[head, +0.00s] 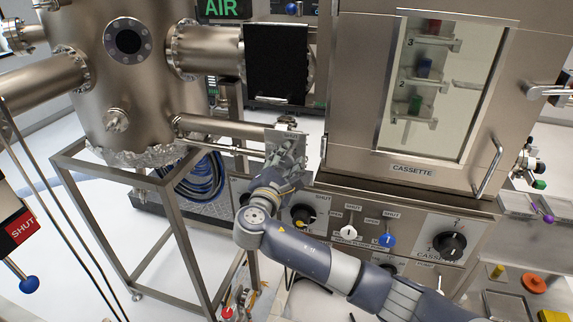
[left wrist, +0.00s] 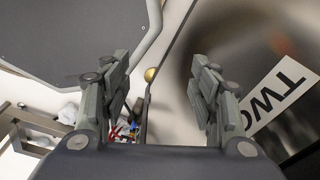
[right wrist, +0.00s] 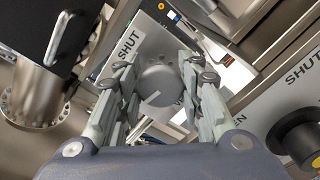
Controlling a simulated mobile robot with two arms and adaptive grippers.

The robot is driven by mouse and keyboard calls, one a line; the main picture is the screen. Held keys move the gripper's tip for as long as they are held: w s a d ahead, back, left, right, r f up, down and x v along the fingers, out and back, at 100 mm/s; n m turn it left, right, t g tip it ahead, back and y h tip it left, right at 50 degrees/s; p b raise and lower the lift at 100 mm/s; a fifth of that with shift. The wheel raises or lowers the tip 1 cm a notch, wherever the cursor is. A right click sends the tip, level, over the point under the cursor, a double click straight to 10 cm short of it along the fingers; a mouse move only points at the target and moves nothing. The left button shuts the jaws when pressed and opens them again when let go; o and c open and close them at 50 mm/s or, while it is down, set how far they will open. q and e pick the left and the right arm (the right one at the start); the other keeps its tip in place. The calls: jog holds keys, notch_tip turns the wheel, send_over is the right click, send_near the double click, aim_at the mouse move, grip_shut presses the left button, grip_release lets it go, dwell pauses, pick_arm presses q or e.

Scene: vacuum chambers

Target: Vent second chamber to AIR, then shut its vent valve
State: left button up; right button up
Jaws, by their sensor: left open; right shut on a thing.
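My right gripper (head: 287,148) reaches in front of a small panel left of the cassette cabinet. In the right wrist view its fingers (right wrist: 160,82) are closed on both sides of a round grey knob (right wrist: 157,86) with a pale mark on its face. The plate (right wrist: 146,50) behind the knob reads SHUT at upper left; lettering at right is partly hidden by a finger. A green AIR sign (head: 221,8) shows at the top. My left gripper (left wrist: 163,78) is open and empty, near a curved metal surface with a TWO label (left wrist: 278,95); it is outside the head view.
The steel cassette cabinet (head: 412,170) stands right, with several knobs below, including a black-and-yellow one (head: 303,217) and a blue one (head: 387,240). A steel chamber (head: 90,85) on a frame stands left. A red SHUT sign (head: 22,228) is at the left edge.

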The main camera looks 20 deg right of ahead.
jog(key=m+b, duration=0.7)
jog(key=f+m+b, duration=0.1)
jog(key=m+b, duration=0.3)
jog(key=shift+r+m+b, duration=0.2)
jog(key=shift+m+b, duration=1.8)
jog(key=shift+m, duration=0.3)
jog(key=o, duration=1.1)
jog(key=shift+r, duration=0.1)
